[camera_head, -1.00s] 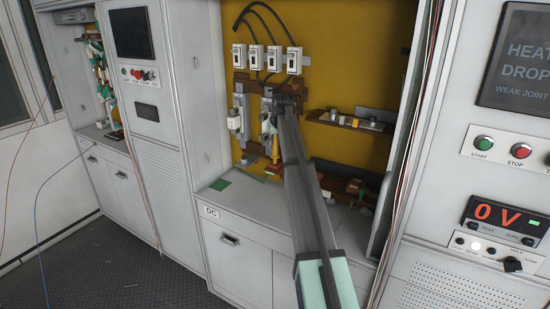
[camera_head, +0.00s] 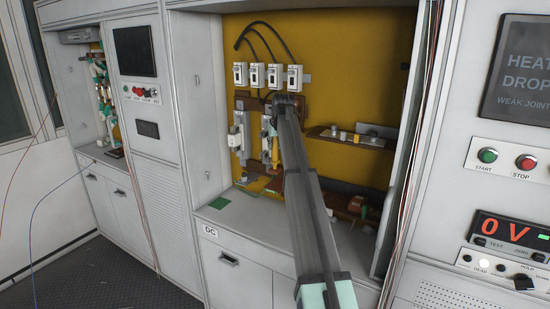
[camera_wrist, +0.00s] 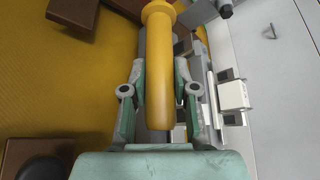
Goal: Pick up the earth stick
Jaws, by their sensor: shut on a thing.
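The earth stick (camera_wrist: 159,60) shows in the wrist view as a yellow rod with a flared collar near its top. My gripper (camera_wrist: 159,92) is shut on it, with one green-grey finger on each side of the rod. In the head view, my gripper (camera_head: 270,128) is inside the open yellow-backed cabinet and mostly hidden behind my arm. A small yellow part of the stick (camera_head: 275,153) shows below it. The rod's far end is hidden.
White switches (camera_head: 267,75) with black cables are on the panel above my gripper. A white fuse unit (camera_head: 237,135) is to the left. A small shelf (camera_head: 348,137) is to the right. The cabinet counter (camera_head: 240,215) has some clear space.

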